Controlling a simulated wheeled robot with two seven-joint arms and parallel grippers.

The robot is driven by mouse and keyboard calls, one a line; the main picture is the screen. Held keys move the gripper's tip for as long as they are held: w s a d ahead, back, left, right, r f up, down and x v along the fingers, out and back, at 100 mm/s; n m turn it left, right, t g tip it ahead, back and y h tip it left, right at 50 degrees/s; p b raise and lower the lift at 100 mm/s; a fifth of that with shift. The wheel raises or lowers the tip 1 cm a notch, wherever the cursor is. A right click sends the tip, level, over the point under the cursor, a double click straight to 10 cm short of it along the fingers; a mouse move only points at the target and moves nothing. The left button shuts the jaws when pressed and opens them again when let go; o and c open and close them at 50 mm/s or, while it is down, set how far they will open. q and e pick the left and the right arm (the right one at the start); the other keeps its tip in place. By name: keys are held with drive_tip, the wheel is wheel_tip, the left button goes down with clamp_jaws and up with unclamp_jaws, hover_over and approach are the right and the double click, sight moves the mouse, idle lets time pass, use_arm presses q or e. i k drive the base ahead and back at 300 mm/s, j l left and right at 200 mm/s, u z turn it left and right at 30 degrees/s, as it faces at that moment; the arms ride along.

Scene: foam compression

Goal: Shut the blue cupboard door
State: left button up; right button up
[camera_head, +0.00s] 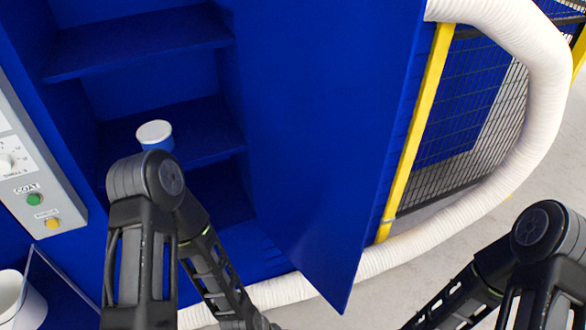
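The blue cupboard (140,48) stands open at the left of the head view, with its shelves showing. Its blue door (325,130) stands swung out to the right of the opening. The door's lower corner reaches down near the white hose. My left arm comes in from the bottom left, in front of the cupboard, and its forearm runs down to the bottom edge. My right arm is at the bottom right, apart from the door. Both grippers are outside the picture. I see no contact between the visible arm parts and the door.
A white-and-blue tub (155,134) stands on a shelf. A control panel (30,165) with green and yellow buttons is at the left. A thick white hose (540,105) curves around a yellow-framed mesh fence (460,110). Bare floor (555,160) shows at the right.

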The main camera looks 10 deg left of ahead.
sight(324, 83)
drive_tip(key=i+l+u, duration=0.15)
drive_tip(key=l+u, duration=0.7)
drive_tip(key=l, duration=0.15)
drive_tip(key=l+u, duration=0.9)
drive_tip(key=l, duration=0.2)
drive_tip(key=k+l+u, duration=0.25)
drive_tip(key=l+u, duration=0.15)
drive_tip(key=k+l+z, duration=0.1)
drive_tip(key=l, duration=0.25)
drive_tip(key=k+l, duration=0.2)
drive_tip(key=l, duration=0.15)
drive_tip(key=k+l+z, duration=0.15)
drive_tip(key=l, duration=0.2)
drive_tip(key=k+l+z, duration=0.1)
drive_tip(key=l, duration=0.25)
drive_tip(key=k+l, duration=0.1)
drive_tip(key=l, duration=0.3)
drive_tip(key=i+j, duration=0.15)
drive_tip(key=j, duration=0.15)
drive_tip(key=i+j+z, duration=0.1)
drive_tip(key=j, duration=0.2)
drive_tip(key=i, duration=0.05)
